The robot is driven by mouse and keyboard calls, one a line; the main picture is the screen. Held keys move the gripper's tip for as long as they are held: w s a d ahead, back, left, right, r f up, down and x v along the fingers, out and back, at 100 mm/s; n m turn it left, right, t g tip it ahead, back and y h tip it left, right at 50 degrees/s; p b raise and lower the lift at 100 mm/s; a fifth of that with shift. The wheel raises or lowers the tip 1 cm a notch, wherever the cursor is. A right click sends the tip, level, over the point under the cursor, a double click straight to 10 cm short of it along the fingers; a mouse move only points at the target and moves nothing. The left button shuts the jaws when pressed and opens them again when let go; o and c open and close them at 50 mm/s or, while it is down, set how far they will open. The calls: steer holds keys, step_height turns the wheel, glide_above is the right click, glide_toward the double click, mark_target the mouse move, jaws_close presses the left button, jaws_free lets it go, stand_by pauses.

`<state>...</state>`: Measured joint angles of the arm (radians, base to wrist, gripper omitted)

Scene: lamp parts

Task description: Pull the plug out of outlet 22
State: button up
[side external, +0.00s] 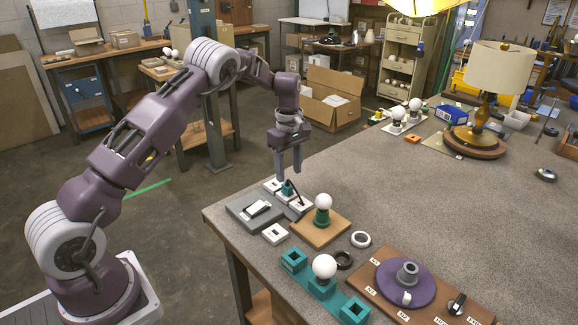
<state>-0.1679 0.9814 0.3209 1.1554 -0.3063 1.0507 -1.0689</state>
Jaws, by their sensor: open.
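A small teal plug (287,188) sits in a white outlet block at the table's near left corner. A dark cord runs from it to the right. Other white outlet blocks stand beside it, one behind (272,185) and one in front (301,204). Outlet numbers are too small to read. My gripper (289,171) points straight down with its two fingers apart, its tips just above the plug. It holds nothing. I cannot tell from this one view whether the fingers line up exactly with the plug.
A beige-shaded lamp (497,75) stands far back right. The table's middle is clear.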

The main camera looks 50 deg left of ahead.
mark_target(289, 184)
step_height(289, 184, down, 6)
steer(key=shift+f, duration=0.15)
steer(key=shift+c, duration=0.2)
jaws_close()
steer(key=c, duration=0.6)
jaws_free()
jaws_close()
steer(key=shift+r, duration=0.4)
steer(key=shift+r, duration=0.35)
